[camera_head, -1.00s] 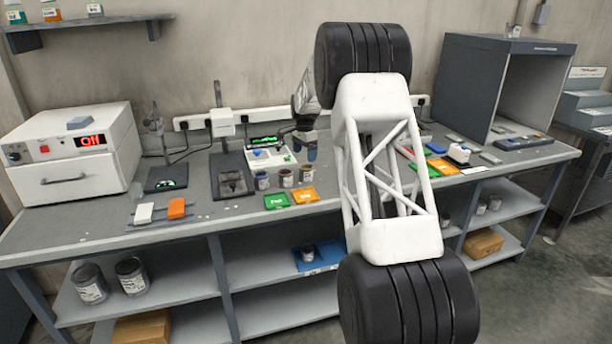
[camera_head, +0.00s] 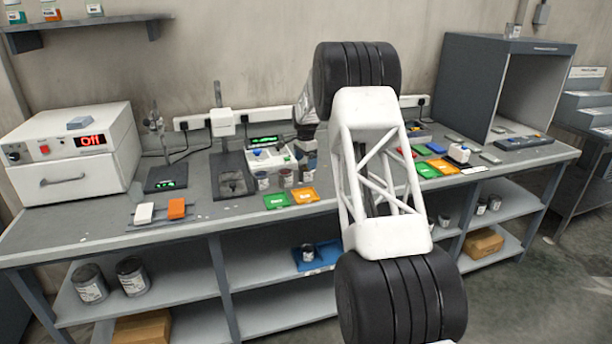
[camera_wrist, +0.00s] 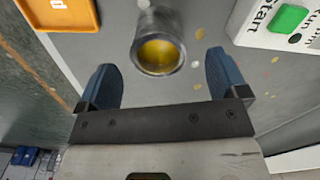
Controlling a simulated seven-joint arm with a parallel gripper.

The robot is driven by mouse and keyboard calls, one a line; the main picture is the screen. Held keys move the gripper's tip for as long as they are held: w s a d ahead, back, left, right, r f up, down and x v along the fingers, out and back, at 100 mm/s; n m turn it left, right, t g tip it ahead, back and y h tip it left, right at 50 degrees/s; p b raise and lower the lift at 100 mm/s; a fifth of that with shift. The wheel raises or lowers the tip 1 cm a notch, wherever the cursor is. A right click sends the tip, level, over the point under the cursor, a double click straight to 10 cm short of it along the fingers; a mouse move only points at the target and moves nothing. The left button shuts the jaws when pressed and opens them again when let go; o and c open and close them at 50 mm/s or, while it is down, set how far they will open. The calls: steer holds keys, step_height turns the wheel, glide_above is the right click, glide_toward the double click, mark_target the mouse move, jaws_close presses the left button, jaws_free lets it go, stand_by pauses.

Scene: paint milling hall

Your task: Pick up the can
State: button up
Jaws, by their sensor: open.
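A small metal can with yellow contents (camera_wrist: 158,52) shows in the wrist view, open top toward the camera. It stands ahead of my gripper (camera_wrist: 161,78), between the lines of its two blue fingers, which are apart and empty. In the head view a short row of small cans stands on the bench: a left can (camera_head: 262,181), a middle can (camera_head: 285,178) and a right can (camera_head: 305,174). My gripper (camera_head: 309,160) is just above the right end of this row. My arm hides part of the bench to the right.
Green (camera_head: 277,201) and orange (camera_head: 304,195) cards lie in front of the cans. A white device with a green Start button (camera_wrist: 288,18) is close by in the wrist view. A stand (camera_head: 232,175) is left of the cans; a grey booth (camera_head: 470,90) is at right.

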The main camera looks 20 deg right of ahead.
mark_target(305, 172)
steer(key=shift+f, duration=0.25)
steer(key=shift+s+f, duration=0.1)
steer(key=shift+f, duration=2.5)
steer(key=c, duration=1.1)
steer(key=shift+o, duration=0.2)
steer(key=shift+r, duration=0.2)
steer(key=shift+r, duration=1.75)
steer(key=shift+s+a, duration=0.15)
steer(key=shift+s, duration=0.6)
steer(key=s, duration=0.4)
steer(key=s+a, duration=0.1)
steer(key=s, duration=0.4)
steer(key=s+a+r, duration=0.1)
steer(key=s, duration=0.4)
steer(key=shift+s+a+r, duration=0.1)
steer(key=shift+s+a, duration=0.05)
steer(key=shift+a, duration=0.05)
